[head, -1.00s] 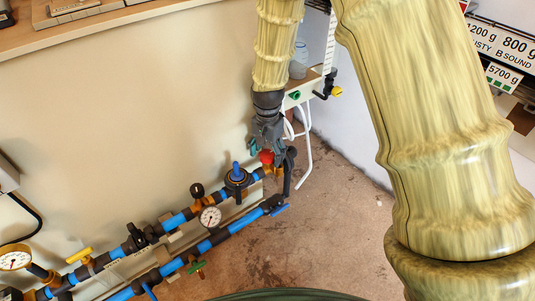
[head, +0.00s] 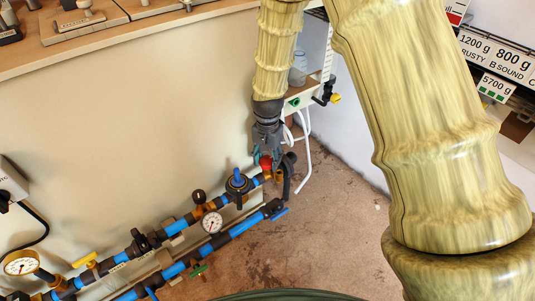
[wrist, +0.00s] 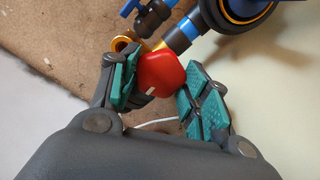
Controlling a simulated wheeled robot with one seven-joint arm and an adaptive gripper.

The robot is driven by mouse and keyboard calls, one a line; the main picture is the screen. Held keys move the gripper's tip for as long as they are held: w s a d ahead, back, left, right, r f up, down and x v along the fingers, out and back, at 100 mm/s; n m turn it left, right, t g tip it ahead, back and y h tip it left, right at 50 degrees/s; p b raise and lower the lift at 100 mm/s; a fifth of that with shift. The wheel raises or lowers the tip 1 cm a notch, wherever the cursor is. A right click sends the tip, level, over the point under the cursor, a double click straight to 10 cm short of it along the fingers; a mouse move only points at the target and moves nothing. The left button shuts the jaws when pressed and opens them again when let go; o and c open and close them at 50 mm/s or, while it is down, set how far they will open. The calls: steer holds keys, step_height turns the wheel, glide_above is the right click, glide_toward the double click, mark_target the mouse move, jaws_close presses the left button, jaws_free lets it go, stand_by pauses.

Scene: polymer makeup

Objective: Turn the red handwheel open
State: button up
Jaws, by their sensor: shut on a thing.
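The red handwheel (head: 265,163) is at the far end of the upper blue pipe, near the corner of the room. In the wrist view the red handwheel (wrist: 162,73) is a rounded red knob with a small white mark, on a brass fitting. My gripper (head: 267,157) reaches down over it from above. In the wrist view my gripper (wrist: 160,84) has its teal finger pads on both sides of the knob, shut on it.
A blue-topped valve (head: 238,182) and a pressure gauge (head: 212,222) are close by on the pipes. A black pipe end (head: 288,172) stands right of my gripper. White tubing (head: 305,165) hangs behind. The floor (head: 335,220) to the right is clear.

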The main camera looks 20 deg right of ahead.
steer(key=n+p, duration=0.1)
steer(key=p, duration=0.1)
steer(key=n+p, duration=0.2)
steer(key=p, duration=0.1)
steer(key=shift+s+r+p, duration=0.1)
steer(key=shift+r+p, duration=0.2)
steer(key=shift+p, duration=0.05)
steer(key=n+p, duration=0.3)
steer(key=p, duration=0.2)
steer(key=shift+d+n, duration=0.1)
steer(key=shift+n, duration=0.2)
steer(key=n+p, duration=0.3)
steer(key=p, duration=0.1)
steer(key=shift+p, duration=0.3)
steer(key=n+p, duration=0.3)
steer(key=n, duration=0.1)
steer(key=shift+f, duration=0.1)
steer(key=n+p, duration=0.3)
steer(key=shift+n, duration=0.4)
steer(key=n+p, duration=0.2)
steer(key=n, duration=0.1)
steer(key=n+p, duration=0.2)
steer(key=n, duration=0.3)
steer(key=shift+f, duration=0.1)
steer(key=shift+f+n+p, duration=0.1)
steer(key=shift+n+p, duration=0.65)
steer(key=shift+n, duration=0.85)
